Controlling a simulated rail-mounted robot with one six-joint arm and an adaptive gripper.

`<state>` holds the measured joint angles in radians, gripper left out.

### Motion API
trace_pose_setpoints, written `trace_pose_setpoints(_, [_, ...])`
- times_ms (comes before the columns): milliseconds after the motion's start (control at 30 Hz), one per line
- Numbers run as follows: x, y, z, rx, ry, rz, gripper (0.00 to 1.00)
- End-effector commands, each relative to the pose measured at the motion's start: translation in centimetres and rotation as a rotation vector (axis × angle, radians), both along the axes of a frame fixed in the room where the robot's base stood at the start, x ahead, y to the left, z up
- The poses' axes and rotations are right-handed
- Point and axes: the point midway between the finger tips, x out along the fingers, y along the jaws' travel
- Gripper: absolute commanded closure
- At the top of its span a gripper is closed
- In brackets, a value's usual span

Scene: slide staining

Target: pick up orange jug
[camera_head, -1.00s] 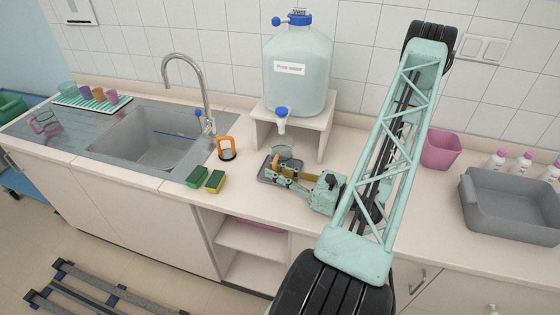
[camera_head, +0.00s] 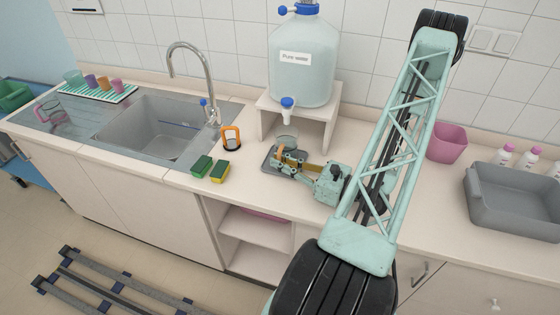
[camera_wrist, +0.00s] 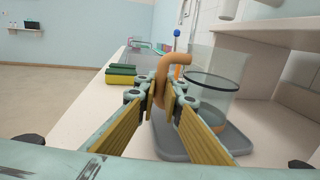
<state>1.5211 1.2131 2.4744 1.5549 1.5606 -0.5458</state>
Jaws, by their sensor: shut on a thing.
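The orange jug (camera_head: 287,138) is a clear jug with a dark rim and an orange handle. It is at the grey tray under the water dispenser's tap. In the wrist view the clear body of the jug (camera_wrist: 212,100) is right of the fingers, and its orange handle (camera_wrist: 158,88) stands between them. My gripper (camera_head: 283,158) reaches in from the right and is shut on the handle. The fingers (camera_wrist: 165,98) hide part of the handle. I cannot tell whether the jug's base touches the tray.
The grey tray (camera_head: 270,166) lies on the counter. A large water dispenser (camera_head: 303,75) stands on a white stand (camera_head: 327,112) close behind. An orange-and-black item (camera_head: 231,139) and two sponges (camera_head: 203,166) are to the left, beside the sink (camera_head: 150,130). A grey basin (camera_head: 510,205) is at right.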

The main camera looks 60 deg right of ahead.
Motion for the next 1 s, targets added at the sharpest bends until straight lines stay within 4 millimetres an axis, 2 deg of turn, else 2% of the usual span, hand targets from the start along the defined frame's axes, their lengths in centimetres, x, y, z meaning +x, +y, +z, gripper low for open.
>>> trace_pose_setpoints(533, [0.0,0.0,3.4,-0.001,-0.001,0.0,1.0])
trace_pose_setpoints(1000, [-3.2,3.1,4.0,0.003,-0.001,-0.002,1.0])
